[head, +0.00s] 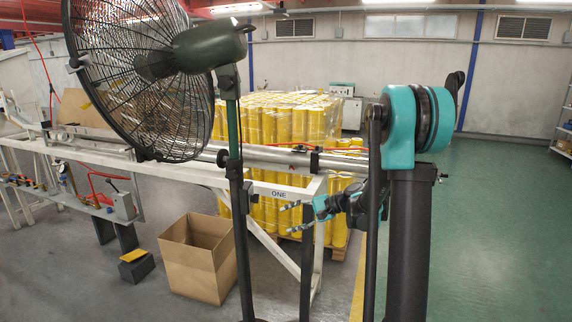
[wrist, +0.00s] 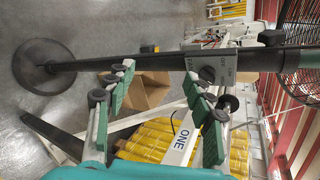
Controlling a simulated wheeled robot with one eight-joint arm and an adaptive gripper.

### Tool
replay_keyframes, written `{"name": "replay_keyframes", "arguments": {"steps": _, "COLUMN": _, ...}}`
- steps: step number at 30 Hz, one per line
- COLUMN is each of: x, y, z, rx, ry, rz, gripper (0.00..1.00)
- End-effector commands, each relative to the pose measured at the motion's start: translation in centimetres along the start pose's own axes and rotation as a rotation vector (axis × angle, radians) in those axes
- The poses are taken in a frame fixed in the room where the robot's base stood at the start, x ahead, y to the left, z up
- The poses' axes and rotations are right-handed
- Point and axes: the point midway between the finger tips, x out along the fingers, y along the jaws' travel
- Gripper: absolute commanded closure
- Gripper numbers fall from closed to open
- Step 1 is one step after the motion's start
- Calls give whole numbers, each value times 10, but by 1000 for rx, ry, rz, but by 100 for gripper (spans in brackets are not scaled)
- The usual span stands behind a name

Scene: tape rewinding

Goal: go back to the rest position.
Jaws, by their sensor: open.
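My gripper (head: 285,217) is open and empty in the head view, pointing left in front of the white frame marked ONE (head: 280,194). The dark pole of the fan (head: 232,180) stands just left of its fingertips, with a gap between. In the wrist view my gripper (wrist: 157,78) shows two spread green-padded fingers with nothing between them. The picture there is turned, so the fan pole (wrist: 125,60) runs across beyond the fingertips. A grey switch box (wrist: 207,64) on the pole lies beyond the right finger; I cannot tell its switch state.
The large fan head (head: 140,80) is at upper left. An open cardboard box (head: 205,255) stands on the floor left of the pole. Wrapped yellow rolls (head: 275,120) are stacked behind the frame. The green floor at right (head: 500,220) is clear.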

Motion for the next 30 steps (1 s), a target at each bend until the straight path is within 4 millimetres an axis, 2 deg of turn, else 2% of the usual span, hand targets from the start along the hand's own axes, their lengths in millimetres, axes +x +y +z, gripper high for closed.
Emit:
{"name": "replay_keyframes", "arguments": {"steps": 1, "x": -5, "y": 11, "z": 12, "rx": -34, "ry": 33, "rz": 43, "gripper": 47}}
{"name": "replay_keyframes", "arguments": {"steps": 3, "x": -12, "y": 28, "z": 25, "rx": -86, "ry": 80, "rz": 110, "gripper": 47}}
{"name": "replay_keyframes", "arguments": {"steps": 11, "x": -49, "y": 99, "z": 67, "rx": -299, "ry": 237, "rz": 373, "gripper": 47}}
{"name": "replay_keyframes", "arguments": {"steps": 18, "x": -96, "y": 172, "z": 101, "rx": -508, "ry": 348, "rz": 633, "gripper": 47}}
{"name": "replay_keyframes", "arguments": {"steps": 24, "x": -135, "y": 227, "z": 121, "rx": -674, "ry": 409, "rz": 844, "gripper": 47}}
{"name": "replay_keyframes", "arguments": {"steps": 30, "x": -160, "y": 258, "z": 131, "rx": -774, "ry": 436, "rz": 974, "gripper": 47}}
